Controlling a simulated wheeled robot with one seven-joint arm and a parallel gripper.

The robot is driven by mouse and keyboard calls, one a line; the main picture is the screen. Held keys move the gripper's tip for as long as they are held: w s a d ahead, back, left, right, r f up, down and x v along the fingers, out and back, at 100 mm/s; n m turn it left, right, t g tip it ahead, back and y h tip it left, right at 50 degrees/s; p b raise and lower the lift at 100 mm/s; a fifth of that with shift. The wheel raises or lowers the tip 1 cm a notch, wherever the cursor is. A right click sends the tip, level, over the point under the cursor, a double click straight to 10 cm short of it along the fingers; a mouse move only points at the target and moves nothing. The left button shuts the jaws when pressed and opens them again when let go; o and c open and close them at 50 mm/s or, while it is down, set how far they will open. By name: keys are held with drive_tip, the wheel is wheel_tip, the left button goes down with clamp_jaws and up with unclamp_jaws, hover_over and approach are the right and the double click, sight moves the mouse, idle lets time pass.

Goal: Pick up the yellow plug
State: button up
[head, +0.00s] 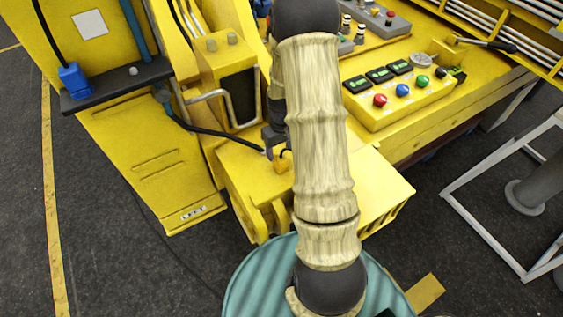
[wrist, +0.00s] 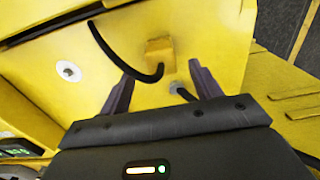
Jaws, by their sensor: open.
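The yellow plug (wrist: 158,47) is a small yellow block on a yellow surface, with a black cable (wrist: 103,42) curving beside it in the wrist view. In the head view the yellow plug (head: 283,163) shows just below my gripper (head: 271,152), partly hidden by my arm. In the wrist view my gripper (wrist: 161,72) is open, with one dark finger on each side of the plug's line. Nothing is held. I cannot tell whether the fingertips touch the plug.
A blue plug (head: 73,78) sits on a dark shelf at the left. A bent grey handle (head: 226,105) stands close to my gripper. A control box (head: 398,92) with coloured buttons lies to the right. A white metal frame (head: 490,222) stands on the dark floor at far right.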

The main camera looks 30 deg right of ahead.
sight(281, 157)
drive_tip(key=shift+f, duration=0.1)
drive_tip(key=shift+w+a+f+p, duration=0.1)
drive_tip(key=shift+f+p, duration=1.1)
drive_tip(key=shift+f, duration=1.4)
drive_tip(key=c, duration=1.2)
drive_tip(key=shift+o, duration=0.2)
drive_tip(key=shift+r, duration=0.1)
wheel_tip(281, 157, up, 10)
drive_tip(key=b, duration=0.2)
drive_tip(key=shift+b, duration=0.35)
